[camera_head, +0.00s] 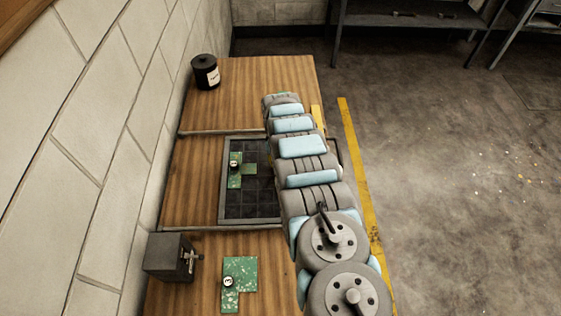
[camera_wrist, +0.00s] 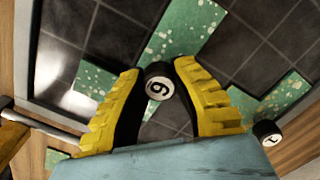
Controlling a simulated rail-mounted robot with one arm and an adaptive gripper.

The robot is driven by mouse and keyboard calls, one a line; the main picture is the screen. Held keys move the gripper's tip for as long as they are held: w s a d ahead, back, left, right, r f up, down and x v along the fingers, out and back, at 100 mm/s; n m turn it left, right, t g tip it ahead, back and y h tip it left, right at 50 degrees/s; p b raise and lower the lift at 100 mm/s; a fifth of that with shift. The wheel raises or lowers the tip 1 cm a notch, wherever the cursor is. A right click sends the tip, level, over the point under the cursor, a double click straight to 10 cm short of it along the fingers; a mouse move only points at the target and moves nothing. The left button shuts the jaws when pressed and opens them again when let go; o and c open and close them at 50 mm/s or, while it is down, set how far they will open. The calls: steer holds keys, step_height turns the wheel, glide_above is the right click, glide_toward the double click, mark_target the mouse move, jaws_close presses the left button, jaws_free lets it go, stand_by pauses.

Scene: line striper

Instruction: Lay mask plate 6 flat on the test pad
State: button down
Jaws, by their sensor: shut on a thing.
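My gripper (camera_wrist: 160,105) has its yellow fingers closed on the dark round knob of mask plate 6 (camera_wrist: 158,80), whose white cap shows the digit. Speckled green plate (camera_wrist: 185,32) shows beyond the knob, over or on the dark tiled test pad (camera_wrist: 115,35). The fingers hide much of the plate, and I cannot tell whether it touches the pad. In the head view the test pad (camera_head: 262,203) lies in a grey frame, partly covered by my arm. My gripper is hidden there.
A green plate with a knob (camera_head: 235,164) shows on the pad's left. A knob marked 1 (camera_wrist: 268,131) is near the right finger. Another green plate (camera_head: 240,268) lies on the front wood, beside a grey box (camera_head: 168,257). A black canister (camera_head: 205,72) stands at the back left.

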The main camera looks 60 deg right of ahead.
stand_by(0.4)
steer(key=shift+f+b, duration=0.35)
steer(key=shift+c, duration=2.3)
jaws_free()
steer(key=shift+r, duration=0.2)
steer(key=shift+r+p, duration=2.85)
steer(key=shift+r, duration=1.05)
